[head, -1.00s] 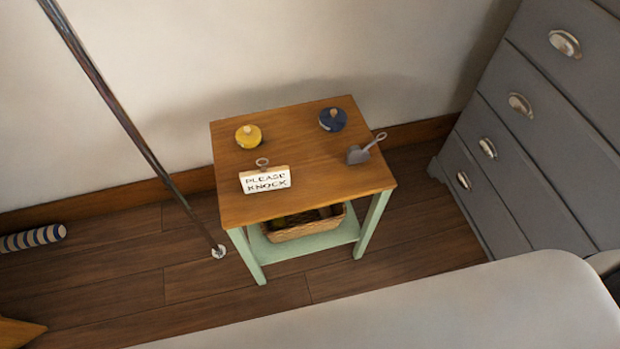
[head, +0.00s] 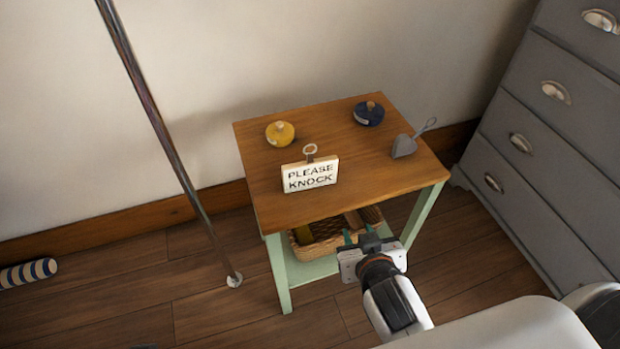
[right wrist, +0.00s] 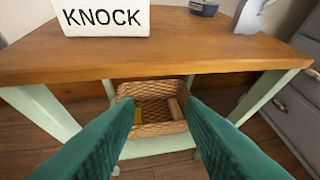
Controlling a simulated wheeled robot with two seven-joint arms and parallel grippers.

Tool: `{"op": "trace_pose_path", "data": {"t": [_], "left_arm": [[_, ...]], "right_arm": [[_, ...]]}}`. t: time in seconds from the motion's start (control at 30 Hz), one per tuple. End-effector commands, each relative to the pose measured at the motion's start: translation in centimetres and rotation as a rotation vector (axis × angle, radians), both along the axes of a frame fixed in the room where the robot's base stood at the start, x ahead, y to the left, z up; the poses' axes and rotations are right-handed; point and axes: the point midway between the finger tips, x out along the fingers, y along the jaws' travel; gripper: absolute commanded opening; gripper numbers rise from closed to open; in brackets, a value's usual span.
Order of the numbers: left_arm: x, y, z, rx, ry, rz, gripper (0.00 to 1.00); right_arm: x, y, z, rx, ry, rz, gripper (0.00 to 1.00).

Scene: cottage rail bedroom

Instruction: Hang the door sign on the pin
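The door sign (head: 311,175) is a white block lettered "PLEASE KNOCK" with a metal ring on top. It stands upright near the front left of the small wooden table (head: 350,150). In the right wrist view the sign (right wrist: 104,18) shows at the top left, cut off by the frame edge. My right gripper (head: 357,236) is in front of the table, below its top, near the basket. In the right wrist view its two green fingers (right wrist: 160,125) are spread apart with nothing between them. My left gripper is not in view. I see no pin.
A yellow round object (head: 281,135), a dark blue one (head: 369,114) and a small grey scoop (head: 405,147) also stand on the table. A wicker basket (head: 307,254) sits on its lower shelf. A metal pole (head: 165,140) rises at left; a grey drawer chest (head: 550,130) stands at right.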

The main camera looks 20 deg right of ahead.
Motion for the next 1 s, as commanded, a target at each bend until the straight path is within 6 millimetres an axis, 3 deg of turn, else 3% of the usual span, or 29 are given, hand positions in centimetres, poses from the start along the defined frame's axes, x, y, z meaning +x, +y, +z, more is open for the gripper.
{"op": "trace_pose_path", "data": {"t": [0.2, 0.4, 0.8, 1.0], "left_arm": [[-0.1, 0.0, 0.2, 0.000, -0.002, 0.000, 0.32], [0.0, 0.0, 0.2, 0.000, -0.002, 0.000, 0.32], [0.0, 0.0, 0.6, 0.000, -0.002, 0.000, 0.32], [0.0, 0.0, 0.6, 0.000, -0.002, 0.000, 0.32]], "right_arm": [[3.1, 3.0, 5.8, 0.007, -0.365, 0.038, 0.36], [3.9, 5.5, 8.9, 0.013, -0.536, 0.110, 0.36], [9.4, 5.6, 9.2, 0.012, -0.558, 0.124, 0.36], [10.8, 5.5, 9.1, 0.011, -0.555, 0.122, 0.36]]}}
